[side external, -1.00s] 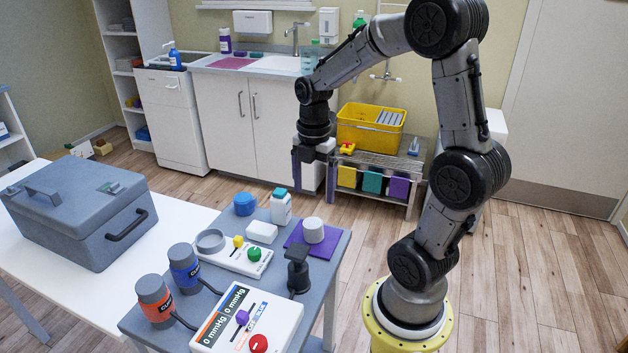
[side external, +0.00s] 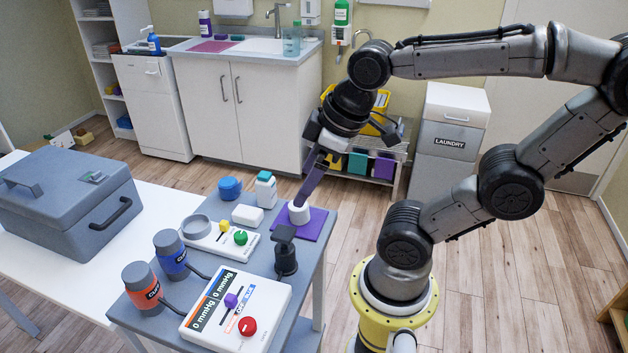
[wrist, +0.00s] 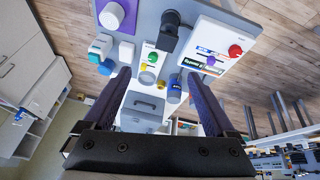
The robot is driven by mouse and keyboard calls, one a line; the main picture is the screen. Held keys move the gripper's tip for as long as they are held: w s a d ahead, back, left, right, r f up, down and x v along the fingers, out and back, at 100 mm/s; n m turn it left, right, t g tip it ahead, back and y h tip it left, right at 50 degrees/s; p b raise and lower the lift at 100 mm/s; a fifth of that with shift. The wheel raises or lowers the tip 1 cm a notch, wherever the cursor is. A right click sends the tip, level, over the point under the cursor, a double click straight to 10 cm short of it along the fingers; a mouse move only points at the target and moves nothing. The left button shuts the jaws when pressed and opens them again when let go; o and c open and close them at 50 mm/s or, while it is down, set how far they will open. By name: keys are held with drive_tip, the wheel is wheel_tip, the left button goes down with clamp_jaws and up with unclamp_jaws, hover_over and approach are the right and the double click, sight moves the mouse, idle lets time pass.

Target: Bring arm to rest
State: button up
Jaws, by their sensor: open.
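My gripper (side external: 304,184) hangs tilted over the back right of the grey side table (side external: 262,268), its purple fingers pointing down. In the side external view a fingertip overlaps a white cylinder (side external: 299,214) on a purple mat (side external: 318,222). In the wrist view the fingers of my gripper (wrist: 157,75) are wide apart with nothing held between them. There the white cylinder (wrist: 111,15) is off to the upper left, clear of the fingers. The height above the table is hard to tell.
A grey case (side external: 70,215) stands left.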

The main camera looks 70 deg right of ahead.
drive_tip(key=shift+s+a+m+t, duration=0.3)
drive_tip(key=shift+s+a+m, duration=0.4)
drive_tip(key=shift+m, duration=0.4)
